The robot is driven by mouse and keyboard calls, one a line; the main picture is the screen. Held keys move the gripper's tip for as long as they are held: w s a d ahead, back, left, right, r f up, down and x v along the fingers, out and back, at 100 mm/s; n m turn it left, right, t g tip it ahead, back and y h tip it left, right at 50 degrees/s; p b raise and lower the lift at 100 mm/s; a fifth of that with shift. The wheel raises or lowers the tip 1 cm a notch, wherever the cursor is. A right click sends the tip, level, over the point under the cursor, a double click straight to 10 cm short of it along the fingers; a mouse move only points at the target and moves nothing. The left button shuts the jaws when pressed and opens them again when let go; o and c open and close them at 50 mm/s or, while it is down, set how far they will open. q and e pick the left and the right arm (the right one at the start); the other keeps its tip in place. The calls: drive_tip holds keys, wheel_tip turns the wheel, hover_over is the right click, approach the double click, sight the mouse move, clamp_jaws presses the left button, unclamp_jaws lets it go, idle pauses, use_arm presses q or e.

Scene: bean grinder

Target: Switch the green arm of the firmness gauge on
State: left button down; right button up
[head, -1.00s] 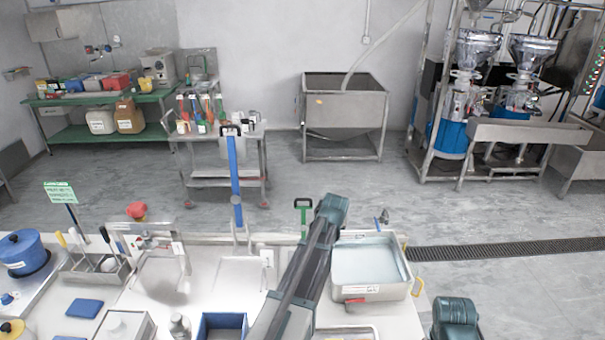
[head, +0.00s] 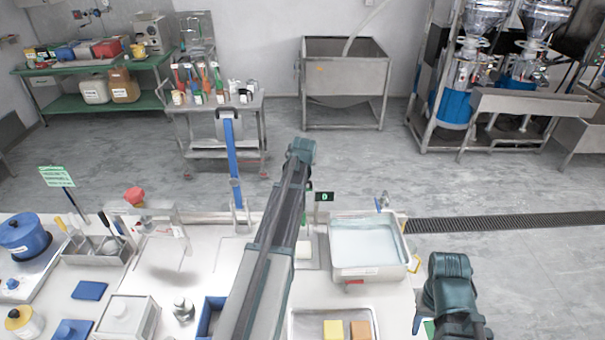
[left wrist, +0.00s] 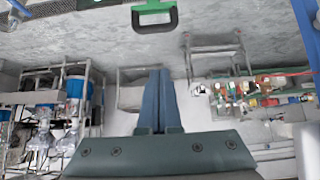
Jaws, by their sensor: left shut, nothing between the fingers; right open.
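The green arm of the gauge shows in the left wrist view as a green bracket with a black D-shaped grip (left wrist: 154,16), at the top edge of the picture. In the head view my left arm hides most of where it stands. My left gripper (left wrist: 153,72) is shut and empty, with the grip apart from its fingers. In the head view that gripper is hidden at the far end of my left arm. A blue arm (head: 234,165) with a black grip stands upright left of it. My right gripper (head: 440,300) is open, low at the right beside the table.
A small dark panel with a green mark (head: 324,197) stands just right of my left arm. A metal basin (head: 368,268) is right of it. A tray (head: 300,318) holds yellow and orange blocks. A red knob (head: 135,196) stands at the left.

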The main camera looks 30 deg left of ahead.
use_arm(q)
drive_tip(key=b+x, duration=0.7)
drive_tip(key=x, duration=0.3)
drive_tip(key=s+d, duration=0.1)
drive_tip(key=s, duration=0.1)
drive_tip(key=s+d, duration=0.1)
drive_tip(key=shift+s+d+r, duration=0.1)
drive_tip(key=shift+s, duration=0.25)
drive_tip(key=shift+w, duration=0.15)
drive_tip(key=shift+b, duration=0.3)
